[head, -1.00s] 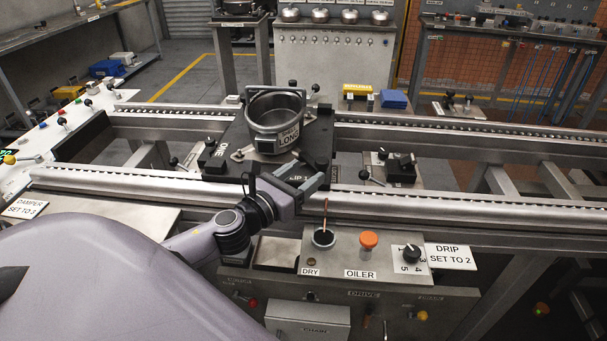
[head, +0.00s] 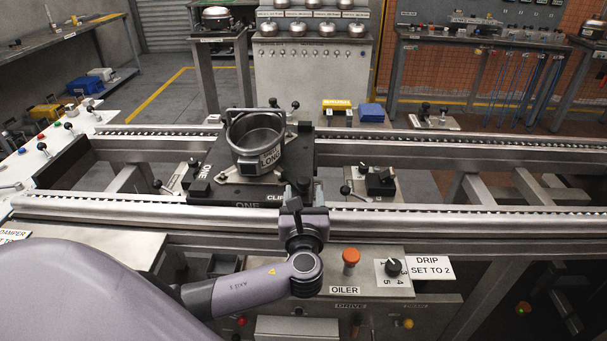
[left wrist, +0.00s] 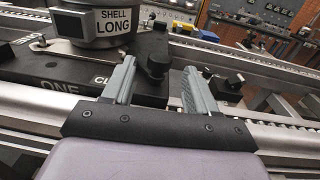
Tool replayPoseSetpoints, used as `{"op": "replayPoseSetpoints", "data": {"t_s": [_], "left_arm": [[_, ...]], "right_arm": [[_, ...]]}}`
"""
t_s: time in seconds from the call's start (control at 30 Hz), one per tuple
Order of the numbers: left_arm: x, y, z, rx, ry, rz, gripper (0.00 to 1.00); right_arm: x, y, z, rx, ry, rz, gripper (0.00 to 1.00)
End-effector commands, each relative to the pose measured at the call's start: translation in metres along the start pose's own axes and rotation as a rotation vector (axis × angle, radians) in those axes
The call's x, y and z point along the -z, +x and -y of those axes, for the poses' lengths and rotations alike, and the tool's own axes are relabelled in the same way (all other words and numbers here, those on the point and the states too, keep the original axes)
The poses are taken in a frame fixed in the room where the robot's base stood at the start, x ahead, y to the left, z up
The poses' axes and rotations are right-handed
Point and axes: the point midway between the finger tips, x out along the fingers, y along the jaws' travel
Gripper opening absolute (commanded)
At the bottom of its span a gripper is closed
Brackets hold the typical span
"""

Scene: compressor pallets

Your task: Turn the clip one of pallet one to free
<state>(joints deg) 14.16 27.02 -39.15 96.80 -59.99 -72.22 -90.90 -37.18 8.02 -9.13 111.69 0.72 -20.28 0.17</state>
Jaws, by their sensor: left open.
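Pallet one (head: 228,190) is a black plate marked ONE on the conveyor, carrying a round metal shell labelled LONG (head: 258,135). A CLIP label, partly hidden, is at its front right corner. Beside it stands a black knob (left wrist: 157,63), which looks like clip one; in the head view my gripper largely covers that spot. My left gripper (head: 291,192) is at this corner, pointing forward. In the left wrist view its two grey fingers (left wrist: 160,84) are apart, with the knob showing between and beyond their tips. I cannot tell whether they touch it. My right gripper is not in view.
Metal rails (head: 420,219) run along the front and back of the conveyor. A black stop block (head: 380,180) with a lever lies right of the pallet. Below the front rail are an orange oiler knob (head: 351,256) and a drip dial (head: 392,267).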

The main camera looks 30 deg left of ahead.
Motion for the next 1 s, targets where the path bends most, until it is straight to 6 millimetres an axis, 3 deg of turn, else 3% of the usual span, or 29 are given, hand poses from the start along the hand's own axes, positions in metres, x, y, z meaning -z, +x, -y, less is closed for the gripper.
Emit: {"op": "replayPoseSetpoints", "data": {"t_s": [0.4,0.83,0.87,1.0], "left_arm": [[0.000,0.057,0.000,-0.001,0.000,0.001,0.58],[0.000,0.069,0.000,0.001,0.000,-0.001,0.58],[0.000,0.069,0.000,0.001,0.000,-0.001,0.55],[0.000,0.069,0.000,0.001,0.000,-0.001,0.09]], "right_arm": [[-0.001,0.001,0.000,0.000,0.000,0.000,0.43],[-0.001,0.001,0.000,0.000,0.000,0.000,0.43],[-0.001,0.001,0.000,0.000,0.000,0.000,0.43],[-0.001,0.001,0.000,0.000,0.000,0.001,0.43]]}}
